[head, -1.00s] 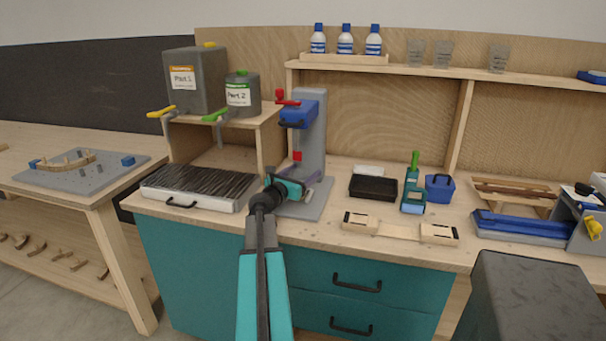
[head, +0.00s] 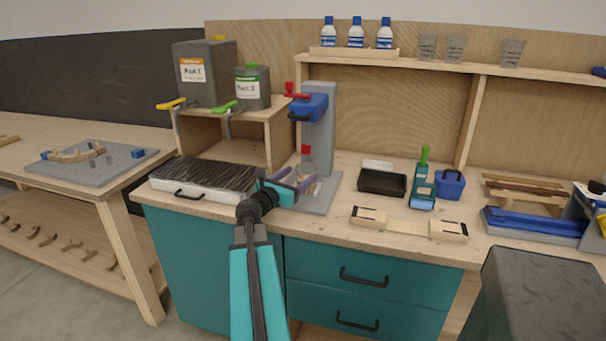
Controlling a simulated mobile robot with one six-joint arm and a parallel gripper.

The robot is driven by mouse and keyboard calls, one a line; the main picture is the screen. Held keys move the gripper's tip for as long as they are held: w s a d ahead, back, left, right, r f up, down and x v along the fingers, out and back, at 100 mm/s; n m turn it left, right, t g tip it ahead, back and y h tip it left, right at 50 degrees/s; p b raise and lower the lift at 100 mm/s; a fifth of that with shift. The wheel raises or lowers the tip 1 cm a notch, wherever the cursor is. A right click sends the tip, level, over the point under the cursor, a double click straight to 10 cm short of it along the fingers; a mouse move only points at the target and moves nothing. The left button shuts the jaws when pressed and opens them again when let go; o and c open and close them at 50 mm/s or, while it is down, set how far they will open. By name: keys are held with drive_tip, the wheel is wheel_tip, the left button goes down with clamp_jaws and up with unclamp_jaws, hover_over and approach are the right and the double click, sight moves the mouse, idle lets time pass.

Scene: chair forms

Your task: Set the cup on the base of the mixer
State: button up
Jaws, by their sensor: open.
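The mixer (head: 320,130) is a grey stand with a blue head, a red lever and a flat grey base (head: 324,196) on the workbench. My gripper (head: 296,179) is open, with its purple-grey fingers spread apart at the front left of the mixer, over or beside the left part of its base. I see no cup clearly between the fingers or on the base; a clear one there would be hard to make out. Clear cups stand on the upper shelf: two side by side (head: 428,46) (head: 455,49) and one further right (head: 512,53).
A bristled tray (head: 205,178) lies left of the mixer, below two grey containers (head: 204,73) (head: 253,88) on a wooden stand. A black tray (head: 382,183), a green tool (head: 422,187) and a blue box (head: 450,184) sit to the right. A dark block (head: 540,300) is at front right.

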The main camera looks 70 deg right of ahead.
drive_tip(key=shift+v, duration=1.5)
